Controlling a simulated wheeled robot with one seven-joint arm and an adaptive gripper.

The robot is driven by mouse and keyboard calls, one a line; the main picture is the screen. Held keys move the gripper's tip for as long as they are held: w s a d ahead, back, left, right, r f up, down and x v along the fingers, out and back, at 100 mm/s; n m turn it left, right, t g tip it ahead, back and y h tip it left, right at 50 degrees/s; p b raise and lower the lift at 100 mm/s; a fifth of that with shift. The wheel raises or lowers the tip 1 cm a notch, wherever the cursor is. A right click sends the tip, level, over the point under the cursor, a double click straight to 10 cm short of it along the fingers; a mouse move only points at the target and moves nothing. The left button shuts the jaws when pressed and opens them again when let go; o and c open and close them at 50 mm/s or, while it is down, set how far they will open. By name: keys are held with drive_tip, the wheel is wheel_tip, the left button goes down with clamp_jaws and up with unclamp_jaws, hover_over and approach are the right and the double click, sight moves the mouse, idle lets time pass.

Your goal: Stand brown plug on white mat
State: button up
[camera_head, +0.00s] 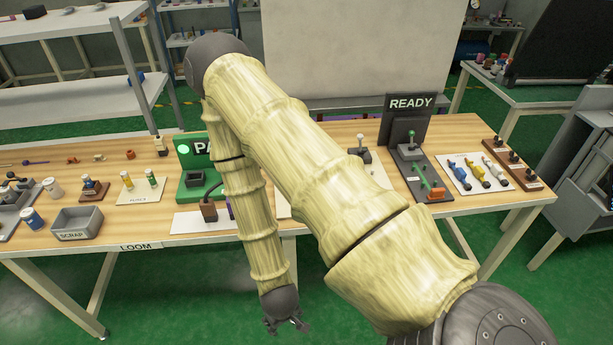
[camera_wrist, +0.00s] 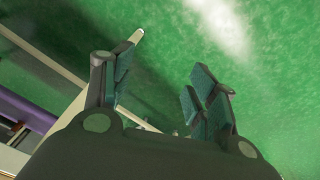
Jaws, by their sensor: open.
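My gripper (camera_head: 285,322) hangs in front of the table's front edge, over the green floor, lower than the tabletop. In the wrist view my gripper (camera_wrist: 160,78) is open, with only floor between its fingers. A brown block-like piece (camera_head: 208,209), which may be the brown plug, is on or just behind a white mat (camera_head: 188,223) at the front middle of the table. My arm hides part of that mat. Other white mats lie on the table, so I cannot tell which one the task means.
A green stand (camera_head: 190,185) with a lit lamp is behind the brown piece. A grey SCRAP bin (camera_head: 77,234) is left. A dark READY sign (camera_head: 409,118) and a mat of colored pieces (camera_head: 470,186) are right. My arm crosses the table's middle.

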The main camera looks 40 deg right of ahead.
drive_tip(key=s+f+g+y, duration=0.1)
drive_tip(key=s, duration=1)
drive_tip(key=shift+a+f+n+g, duration=0.2)
drive_tip(key=shift+a+n+g, duration=0.2)
